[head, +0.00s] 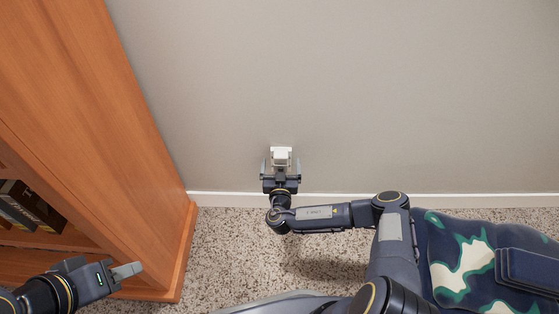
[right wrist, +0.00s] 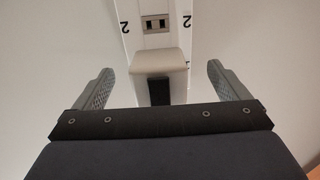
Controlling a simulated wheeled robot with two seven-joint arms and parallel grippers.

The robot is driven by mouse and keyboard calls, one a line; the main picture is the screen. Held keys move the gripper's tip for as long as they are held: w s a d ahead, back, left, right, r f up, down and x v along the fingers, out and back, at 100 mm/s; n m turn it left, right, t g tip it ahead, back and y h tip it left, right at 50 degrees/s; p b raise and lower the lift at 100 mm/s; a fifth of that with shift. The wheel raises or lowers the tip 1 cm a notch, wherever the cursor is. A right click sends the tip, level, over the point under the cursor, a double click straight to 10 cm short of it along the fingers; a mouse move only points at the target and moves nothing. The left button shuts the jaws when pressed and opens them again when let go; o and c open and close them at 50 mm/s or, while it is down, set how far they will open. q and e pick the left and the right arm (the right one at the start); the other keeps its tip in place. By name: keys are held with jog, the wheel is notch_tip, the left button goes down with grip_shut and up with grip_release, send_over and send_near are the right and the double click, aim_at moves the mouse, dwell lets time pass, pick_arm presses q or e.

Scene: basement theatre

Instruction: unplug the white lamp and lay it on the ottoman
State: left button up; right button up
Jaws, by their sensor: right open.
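The white lamp (head: 281,153) is a small block plugged in on the grey wall, low down above the baseboard. In the right wrist view the lamp (right wrist: 160,62) stands out in front of a white wall plate (right wrist: 155,14) with slots. My right gripper (head: 280,166) is at the lamp, open. Its two fingers (right wrist: 160,88) are on either side of the lamp with a gap on each side. My left gripper (head: 126,271) is beside the bookcase, away from the lamp; its finger opening is not clear. I cannot tell for sure which thing is the ottoman.
A wooden bookcase (head: 110,150) with several books (head: 28,207) stands at the left. A padded blue, green and white camouflage piece (head: 465,265) is at the lower right, partly behind my right arm. Speckled carpet (head: 235,250) is clear between them.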

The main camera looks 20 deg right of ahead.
jog(key=shift+c, duration=0.3)
dwell(0.4)
jog(key=c, duration=1.8)
jog(key=shift+p+v, duration=0.9)
jog(key=shift+v, duration=2.05)
jog(key=shift+c, duration=0.2)
jog(key=s+d+r+n+y+p, duration=0.1)
jog(key=s+r+p, duration=0.2)
jog(key=r+p, duration=0.8)
jog(key=s+d+r+n+y+p, duration=0.1)
jog(key=s+r+p, duration=0.3)
jog(key=r+p, duration=0.7)
jog(key=s+d+r+n+y+p, duration=0.1)
jog(key=r+p, duration=0.9)
jog(key=r, duration=1.2)
jog(key=s+d+y, duration=0.1)
jog(key=s+y, duration=0.1)
jog(key=shift+s+d+r+t+p, duration=0.15)
jog(key=shift+s+r+t+p, duration=0.2)
jog(key=shift+r+t+p, duration=0.05)
